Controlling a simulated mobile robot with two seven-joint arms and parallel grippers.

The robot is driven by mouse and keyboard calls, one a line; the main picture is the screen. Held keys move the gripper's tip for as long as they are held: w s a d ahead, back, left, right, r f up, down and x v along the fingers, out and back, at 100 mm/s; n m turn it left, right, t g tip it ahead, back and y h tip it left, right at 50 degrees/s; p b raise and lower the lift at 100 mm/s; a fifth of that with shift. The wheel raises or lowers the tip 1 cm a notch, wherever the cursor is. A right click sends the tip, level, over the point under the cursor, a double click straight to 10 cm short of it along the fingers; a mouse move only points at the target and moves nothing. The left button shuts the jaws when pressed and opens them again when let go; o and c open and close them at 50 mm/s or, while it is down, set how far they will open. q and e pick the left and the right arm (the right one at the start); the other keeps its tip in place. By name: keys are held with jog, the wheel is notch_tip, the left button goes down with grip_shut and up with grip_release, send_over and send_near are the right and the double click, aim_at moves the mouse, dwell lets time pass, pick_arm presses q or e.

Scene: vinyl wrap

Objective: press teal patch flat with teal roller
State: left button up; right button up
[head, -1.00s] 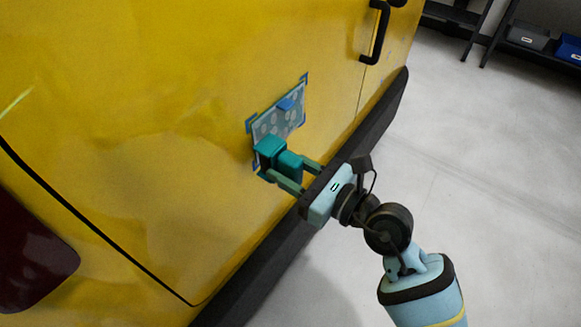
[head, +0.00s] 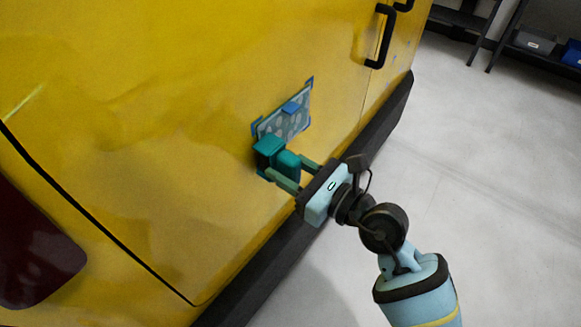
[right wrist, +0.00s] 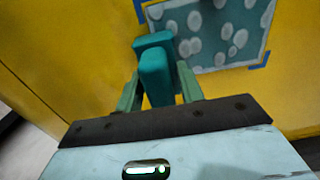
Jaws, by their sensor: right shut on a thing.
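My right gripper (head: 294,172) is shut on the teal roller (head: 270,150), a blocky teal tool. In the head view the roller is at the patch's lower left edge and hides that corner. In the right wrist view the roller (right wrist: 157,75) overlaps the patch's left part; whether it touches the panel I cannot tell. My left gripper is not in view.
The yellow van side (head: 180,130) fills the left, with a black handle (head: 384,38) above right and a dark bumper (head: 290,245) below. Grey floor (head: 470,190) is clear at right. Shelves with bins (head: 533,41) stand at the far upper right.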

jog(key=shift+w, duration=0.1)
jog(key=shift+w+d, duration=0.7)
jog(key=shift+w, duration=0.1)
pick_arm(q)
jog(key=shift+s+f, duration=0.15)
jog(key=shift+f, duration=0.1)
pick_arm(e)
jog(key=shift+w, duration=0.1)
pick_arm(q)
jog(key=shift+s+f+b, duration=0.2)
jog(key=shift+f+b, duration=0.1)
jog(key=shift+b, duration=0.2)
pick_arm(e)
jog(key=shift+w+d, duration=0.6)
jog(key=shift+w, duration=0.2)
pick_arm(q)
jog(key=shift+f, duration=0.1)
pick_arm(e)
jog(key=shift+w+d, duration=0.1)
jog(key=shift+w, duration=0.05)
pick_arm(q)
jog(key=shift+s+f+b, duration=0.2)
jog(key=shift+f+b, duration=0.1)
pick_arm(e)
jog(key=shift+w+d, duration=0.55)
jog(key=shift+w, duration=0.15)
